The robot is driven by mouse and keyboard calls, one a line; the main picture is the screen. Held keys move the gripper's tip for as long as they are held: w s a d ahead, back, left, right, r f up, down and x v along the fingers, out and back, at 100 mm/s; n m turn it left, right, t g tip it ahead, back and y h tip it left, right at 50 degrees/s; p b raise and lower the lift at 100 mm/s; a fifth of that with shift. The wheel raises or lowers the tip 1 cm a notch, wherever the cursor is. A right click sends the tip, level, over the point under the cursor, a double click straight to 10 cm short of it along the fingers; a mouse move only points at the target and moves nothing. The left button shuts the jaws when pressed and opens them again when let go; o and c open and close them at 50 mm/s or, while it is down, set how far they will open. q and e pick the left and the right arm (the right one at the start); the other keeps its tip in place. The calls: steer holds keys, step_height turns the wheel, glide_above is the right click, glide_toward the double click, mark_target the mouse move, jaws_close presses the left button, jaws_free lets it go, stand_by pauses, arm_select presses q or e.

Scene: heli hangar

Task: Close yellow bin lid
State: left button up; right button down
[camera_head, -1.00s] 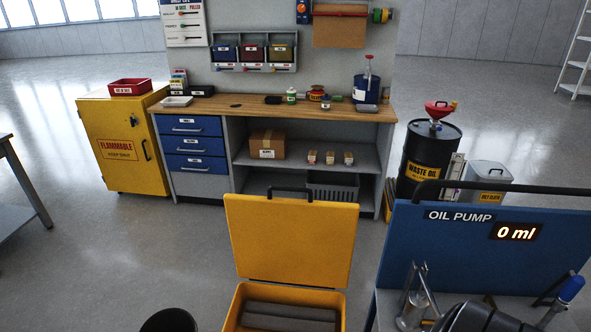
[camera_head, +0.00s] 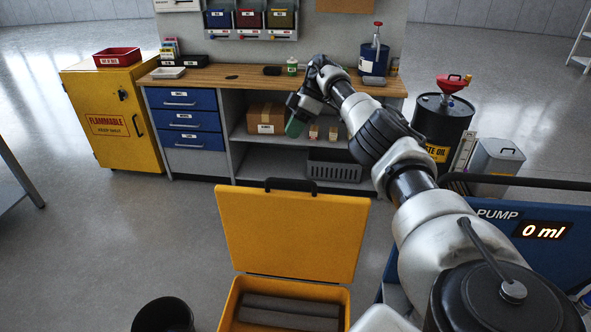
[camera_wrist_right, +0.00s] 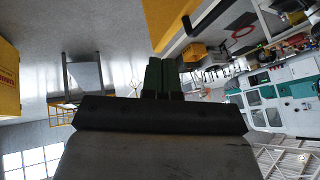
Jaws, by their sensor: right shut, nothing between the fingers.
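The yellow bin (camera_head: 230,304) is at the bottom middle of the head view, with dark grey contents inside. Its yellow lid (camera_head: 290,235) stands open and upright at the bin's far side. A dark handle (camera_head: 291,184) is on the lid's top edge. My right gripper (camera_head: 295,127) has green fingers and appears above the lid in the head view, apart from it. Its fingers are shut and empty in the right wrist view (camera_wrist_right: 161,76). A yellow panel (camera_wrist_right: 172,20) lies beyond them there; I cannot tell if it is the lid. My left gripper is not in view.
The blue oil pump panel (camera_head: 500,235) stands to the right, partly behind my right arm. A workbench (camera_head: 225,78), a yellow flammable cabinet (camera_head: 108,130) and a black waste oil drum (camera_head: 440,120) are farther back.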

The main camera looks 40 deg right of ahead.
steer(key=s+d+r+m+g, duration=0.1)
steer(key=s+d+r, duration=0.1)
steer(key=s+d, duration=0.15)
arm_select(q)
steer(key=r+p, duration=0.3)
steer(key=p, duration=0.1)
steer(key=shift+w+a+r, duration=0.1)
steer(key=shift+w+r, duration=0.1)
arm_select(e)
steer(key=s+a+f, duration=0.2)
steer(key=a+f, duration=0.6)
steer(key=f, duration=0.1)
steer(key=shift+s+a+m, duration=0.2)
steer(key=shift+a+m, duration=0.1)
steer(key=shift+a, duration=0.05)
